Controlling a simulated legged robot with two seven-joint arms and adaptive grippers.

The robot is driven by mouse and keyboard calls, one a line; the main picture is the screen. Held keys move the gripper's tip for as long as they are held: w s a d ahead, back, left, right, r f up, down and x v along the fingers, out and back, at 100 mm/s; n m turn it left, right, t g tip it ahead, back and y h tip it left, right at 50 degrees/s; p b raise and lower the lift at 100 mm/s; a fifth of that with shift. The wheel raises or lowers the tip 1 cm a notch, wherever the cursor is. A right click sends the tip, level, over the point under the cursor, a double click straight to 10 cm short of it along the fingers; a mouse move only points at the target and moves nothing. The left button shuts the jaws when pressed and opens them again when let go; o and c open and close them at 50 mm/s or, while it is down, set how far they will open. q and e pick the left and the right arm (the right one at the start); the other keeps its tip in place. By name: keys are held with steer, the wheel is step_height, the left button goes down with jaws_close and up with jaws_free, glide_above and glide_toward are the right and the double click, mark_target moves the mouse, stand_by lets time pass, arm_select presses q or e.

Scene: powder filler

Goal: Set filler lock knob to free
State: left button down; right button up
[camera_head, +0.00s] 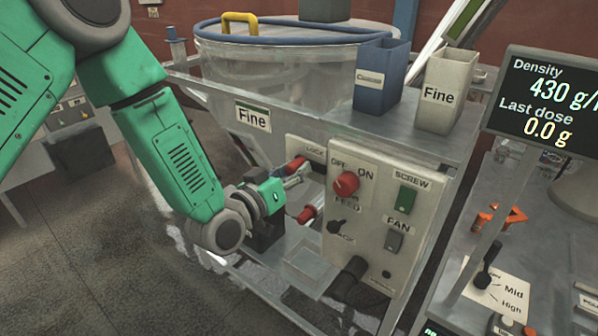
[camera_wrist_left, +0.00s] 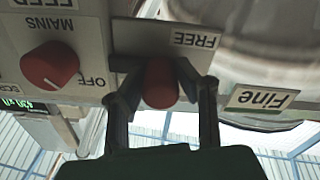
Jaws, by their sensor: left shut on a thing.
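The red filler lock knob (camera_wrist_left: 160,82) sits between the two fingers of my left gripper in the left wrist view, which shows the panel upside down. A FREE label (camera_wrist_left: 197,40) is beside it on the lock plate. In the head view, my left gripper (camera_head: 297,178) reaches the lock plate (camera_head: 311,152) from the left and is shut on the knob. The knob's red end (camera_head: 293,166) shows partly there; the fingers hide the rest. I cannot tell which setting the knob is turned to. My right gripper is in neither view.
Right of the lock plate is the control panel (camera_head: 367,205) with a red mains knob (camera_head: 346,183), a green screw switch (camera_head: 405,199) and a fan switch (camera_head: 394,240). Another red knob (camera_head: 307,214) is just below my gripper. Blue (camera_head: 381,80) and white (camera_head: 440,90) containers stand above.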

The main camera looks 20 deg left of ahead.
arm_select(q)
steer(key=shift+w+a, duration=0.2)
steer(key=shift+a, duration=0.6)
steer(key=shift+d, duration=0.15)
steer(key=c, duration=1.2)
jaws_free()
steer(key=shift+a, duration=0.3)
steer(key=v, duration=1.2)
steer(key=shift+s+a, duration=0.15)
steer(key=shift+a, duration=0.25)
steer(key=shift+d, duration=0.2)
